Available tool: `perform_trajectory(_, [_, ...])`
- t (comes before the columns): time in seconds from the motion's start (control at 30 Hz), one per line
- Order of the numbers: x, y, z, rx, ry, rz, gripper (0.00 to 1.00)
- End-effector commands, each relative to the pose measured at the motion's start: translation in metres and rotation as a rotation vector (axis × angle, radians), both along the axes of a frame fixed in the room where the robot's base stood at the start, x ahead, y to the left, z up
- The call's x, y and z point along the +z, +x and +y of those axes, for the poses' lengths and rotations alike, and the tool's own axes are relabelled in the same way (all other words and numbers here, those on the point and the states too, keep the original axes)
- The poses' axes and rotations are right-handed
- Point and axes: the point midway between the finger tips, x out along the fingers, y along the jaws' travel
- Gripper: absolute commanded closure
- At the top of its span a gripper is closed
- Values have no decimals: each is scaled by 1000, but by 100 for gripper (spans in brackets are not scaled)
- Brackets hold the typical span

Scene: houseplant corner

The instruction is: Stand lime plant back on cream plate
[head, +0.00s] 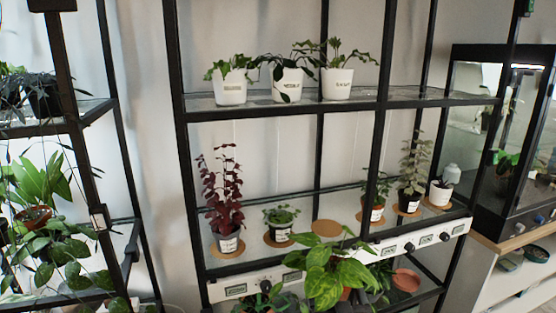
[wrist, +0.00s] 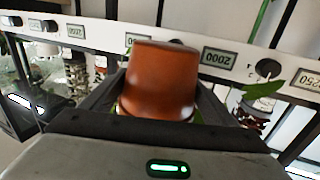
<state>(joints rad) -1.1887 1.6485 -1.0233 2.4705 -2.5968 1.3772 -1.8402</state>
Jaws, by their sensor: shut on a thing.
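The lime plant (head: 332,273), with broad yellow-green leaves, is in front of the shelf's lower edge in the head view. Its terracotta pot (wrist: 160,80) fills the middle of the wrist view, between the fingers. My gripper (wrist: 157,98) is shut on this pot; in the head view the leaves mostly hide the gripper and pot. No plate looks clearly cream. An empty round tan plate (head: 326,228) lies on the middle shelf, above and behind the lime plant, between potted plants. The plant is apart from that plate.
On the middle shelf, a dark-red plant (head: 222,200) and a small green plant (head: 280,218) stand left of the empty plate; several pots stand right. A black post (head: 377,150) rises nearby. A white label rail (head: 400,245) runs along the front. A terracotta saucer (head: 406,280) lies below.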

Motion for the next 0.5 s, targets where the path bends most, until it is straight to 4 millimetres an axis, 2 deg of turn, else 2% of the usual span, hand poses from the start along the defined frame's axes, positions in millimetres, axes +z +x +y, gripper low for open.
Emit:
perform_trajectory(0.03, [25,0,0,0,0,-3,53])
perform_trajectory(0.3, [106,0,0,0,0,-2,53])
perform_trajectory(0.5, [150,0,0,1,-1,-1,53])
